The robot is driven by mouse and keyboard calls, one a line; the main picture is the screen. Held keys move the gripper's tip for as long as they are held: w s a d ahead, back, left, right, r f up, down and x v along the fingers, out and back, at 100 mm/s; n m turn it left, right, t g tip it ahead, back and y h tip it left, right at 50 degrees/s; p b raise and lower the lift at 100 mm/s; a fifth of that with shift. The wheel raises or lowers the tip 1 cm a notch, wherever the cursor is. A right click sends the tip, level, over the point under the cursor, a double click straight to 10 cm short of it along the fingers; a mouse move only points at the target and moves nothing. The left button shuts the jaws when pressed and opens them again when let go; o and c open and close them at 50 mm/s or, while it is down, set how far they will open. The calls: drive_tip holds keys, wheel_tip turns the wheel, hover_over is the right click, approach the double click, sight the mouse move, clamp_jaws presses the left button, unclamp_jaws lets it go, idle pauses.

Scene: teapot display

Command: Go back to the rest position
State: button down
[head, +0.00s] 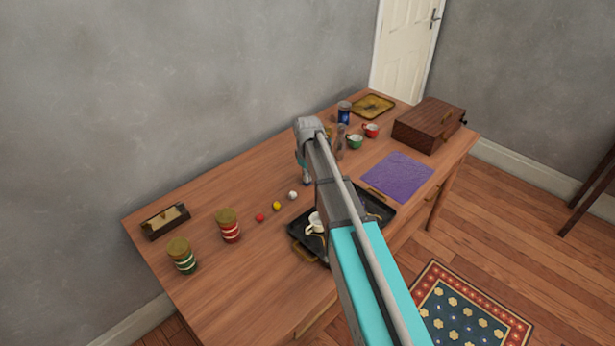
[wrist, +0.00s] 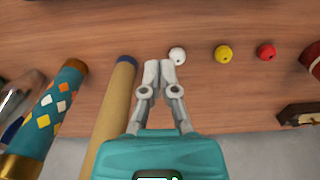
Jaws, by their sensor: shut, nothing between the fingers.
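My gripper (wrist: 159,72) is shut and empty in the wrist view, with its two fingertips together above the wooden table (wrist: 215,105). A white ball (wrist: 178,54) is just beside the fingertips, to their right. A yellow ball (wrist: 223,53) and a red ball (wrist: 266,50) are further right in a row. In the head view my arm reaches over the table (head: 185,212) and largely hides the gripper. The same white ball (head: 292,195), yellow ball (head: 277,206) and red ball (head: 260,218) show left of the arm.
A tan cylinder (wrist: 112,110) and a patterned teal cylinder (wrist: 50,110) stand close left of my gripper.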

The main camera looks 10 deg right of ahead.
drive_tip(key=shift+r, duration=0.15)
idle(0.5)
drive_tip(key=s+d+r+m+p, duration=0.1)
drive_tip(key=s+r+m+p, duration=0.1)
drive_tip(key=s, duration=1)
drive_tip(key=s+d+r+m+p, duration=0.2)
drive_tip(key=s+m, duration=0.3)
drive_tip(key=s, duration=0.6)
drive_tip(key=shift+s+d+r+p, duration=0.2)
drive_tip(key=shift+s+r+p, duration=0.2)
drive_tip(key=shift+r+p, duration=0.2)
